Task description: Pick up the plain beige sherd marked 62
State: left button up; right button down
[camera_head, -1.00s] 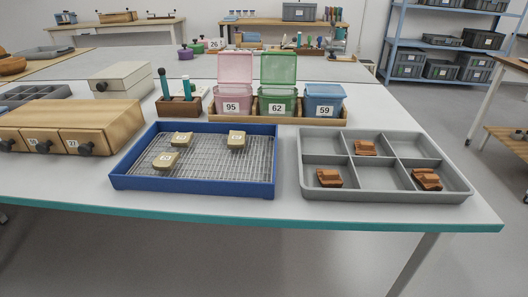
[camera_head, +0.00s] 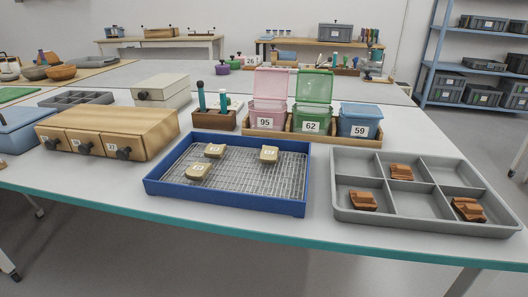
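Three beige sherds with small white labels lie apart on the wire mesh of a blue tray (camera_head: 225,200). One sherd (camera_head: 214,151) is at the back left, one sherd (camera_head: 199,171) at the front left, and one sherd (camera_head: 269,154) at the back right. The numbers on their labels are too small to read surely, so I cannot tell which is marked 62. Neither of my grippers is in view.
A grey compartment tray (camera_head: 430,228) with three brown sherds stands at right. Behind are a pink bin (camera_head: 267,114) marked 95, a green bin (camera_head: 312,117) marked 62 with lids raised, and a closed blue bin (camera_head: 359,121) marked 59. A wooden drawer box (camera_head: 120,125) stands left.

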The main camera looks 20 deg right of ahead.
aim_at(269, 154)
jog(key=k+l+u, duration=0.15)
jog(key=l+u, duration=0.2)
jog(key=k+l+u, duration=0.15)
jog(key=l+u, duration=0.15)
jog(key=k+l+u, duration=0.35)
jog(key=i, duration=0.1)
